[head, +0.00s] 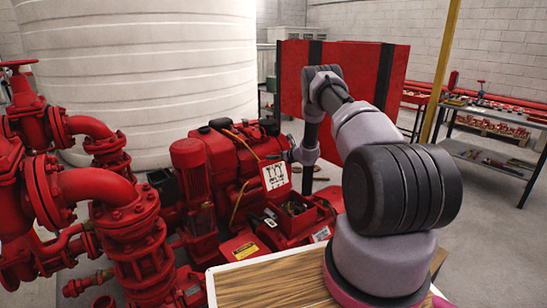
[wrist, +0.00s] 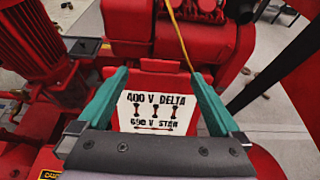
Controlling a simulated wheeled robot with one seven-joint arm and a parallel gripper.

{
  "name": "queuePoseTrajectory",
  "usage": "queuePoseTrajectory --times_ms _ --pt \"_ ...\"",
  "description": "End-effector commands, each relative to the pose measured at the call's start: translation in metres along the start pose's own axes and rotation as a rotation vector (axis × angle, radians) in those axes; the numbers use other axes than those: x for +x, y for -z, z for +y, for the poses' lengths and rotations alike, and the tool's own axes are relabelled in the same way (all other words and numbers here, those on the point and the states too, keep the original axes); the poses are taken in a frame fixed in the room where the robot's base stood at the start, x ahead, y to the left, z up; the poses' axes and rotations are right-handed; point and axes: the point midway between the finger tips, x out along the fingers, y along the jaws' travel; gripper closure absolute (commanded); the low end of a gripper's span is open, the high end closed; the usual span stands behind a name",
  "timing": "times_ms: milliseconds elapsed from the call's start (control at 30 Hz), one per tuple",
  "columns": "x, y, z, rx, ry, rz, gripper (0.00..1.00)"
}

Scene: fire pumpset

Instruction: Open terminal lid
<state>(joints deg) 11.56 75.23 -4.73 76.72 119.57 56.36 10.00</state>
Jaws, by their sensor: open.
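The terminal lid (head: 275,176) stands raised at the back of the red terminal box (head: 314,225) in the head view. Its white inner plate faces out, and the box's dark inside shows in front of it. In the wrist view the lid's plate (wrist: 158,112) reads "400 V DELTA" and "690 V STAR". My gripper (wrist: 160,76) is open, with one teal finger on each side of the plate in the picture. Nothing is held between the fingers. I cannot tell whether either finger touches the lid. In the head view the fingers are not clear.
Red pipes and valves (head: 130,225) stand at the left, with a big white tank (head: 140,75) behind. A yellow cable (wrist: 180,40) runs near the lid. A red cabinet (head: 290,80) stands behind my arm. A workbench (head: 490,160) is at the right, with free floor before it.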

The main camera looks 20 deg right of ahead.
Motion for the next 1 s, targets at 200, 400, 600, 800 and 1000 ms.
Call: queuePoseTrajectory --times_ms 200,400,600,800,1000 --pt "0.027 0.000 0.000 -0.002 0.000 0.000 0.00" --pt "0.034 0.000 0.000 0.000 0.000 0.001 0.00" --pt "0.033 0.000 0.000 0.000 0.000 0.001 0.04" --pt "0.033 0.000 0.000 0.000 0.000 0.001 0.80" --pt "0.032 0.001 0.000 0.000 -0.001 -0.002 1.00"
